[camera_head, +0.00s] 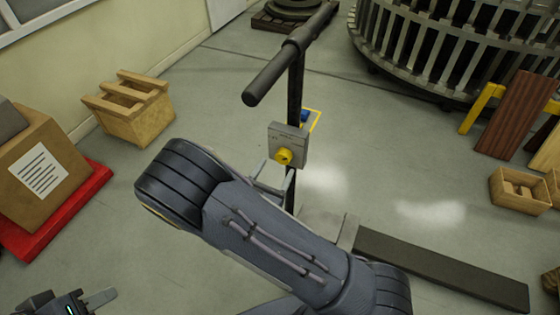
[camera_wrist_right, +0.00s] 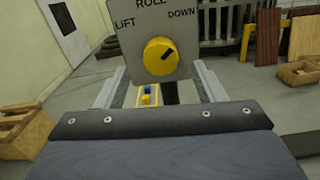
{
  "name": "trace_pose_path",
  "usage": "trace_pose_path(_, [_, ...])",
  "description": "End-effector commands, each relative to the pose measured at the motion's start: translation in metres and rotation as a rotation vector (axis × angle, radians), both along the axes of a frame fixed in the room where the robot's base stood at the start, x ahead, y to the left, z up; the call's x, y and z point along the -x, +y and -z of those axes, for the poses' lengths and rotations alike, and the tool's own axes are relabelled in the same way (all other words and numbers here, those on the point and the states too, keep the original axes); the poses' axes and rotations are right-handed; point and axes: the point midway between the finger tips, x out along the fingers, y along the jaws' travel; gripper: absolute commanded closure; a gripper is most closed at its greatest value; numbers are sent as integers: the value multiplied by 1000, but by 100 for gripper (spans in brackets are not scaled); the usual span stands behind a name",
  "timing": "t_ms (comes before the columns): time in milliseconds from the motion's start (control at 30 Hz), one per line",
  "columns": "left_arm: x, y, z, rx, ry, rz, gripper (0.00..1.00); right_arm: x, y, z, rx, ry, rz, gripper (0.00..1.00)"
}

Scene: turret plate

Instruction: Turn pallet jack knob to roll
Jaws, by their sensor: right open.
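The yellow round knob (camera_head: 284,156) sits on a grey control plate (camera_head: 290,139) on the pallet jack's black post. In the right wrist view the knob (camera_wrist_right: 160,56) is below ROLL, with LIFT at left and DOWN at right. Its dark mark points up and right, between ROLL and DOWN. My right gripper (camera_head: 276,178) is open and empty, just in front of and below the knob; in the wrist view its fingers (camera_wrist_right: 158,72) are spread to either side. Contact is not visible. My left gripper (camera_head: 100,297) is at the bottom left, partly cut off, its opening unclear.
The jack's black handle bar (camera_head: 285,65) rises above the plate, and a dark fork (camera_head: 440,266) lies at lower right. A cardboard box (camera_head: 35,165) on a red pallet (camera_head: 75,205) and a wooden crate (camera_head: 125,108) stand left. A large slatted metal ring (camera_head: 430,50) stands behind.

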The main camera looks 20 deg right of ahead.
Motion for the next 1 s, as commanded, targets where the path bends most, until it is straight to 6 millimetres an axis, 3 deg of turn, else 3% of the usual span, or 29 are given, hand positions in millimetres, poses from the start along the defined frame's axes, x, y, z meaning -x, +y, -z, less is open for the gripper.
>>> trace_pose_path(233, [0, 0, -5, 0, 0, 0, 64, -21, -25, 0, -1, 1, 3, 37])
trace_pose_path(600, [0, 0, -5, 0, 0, 0, 64, -26, -29, 0, -2, 1, 2, 38])
trace_pose_path(933, [0, 0, -5, 0, 0, 0, 64, -25, -29, 0, -2, 1, 2, 82])
trace_pose_path(1000, [0, 0, -6, 0, 0, 0, 64, -25, -29, 0, -2, 1, 2, 82])
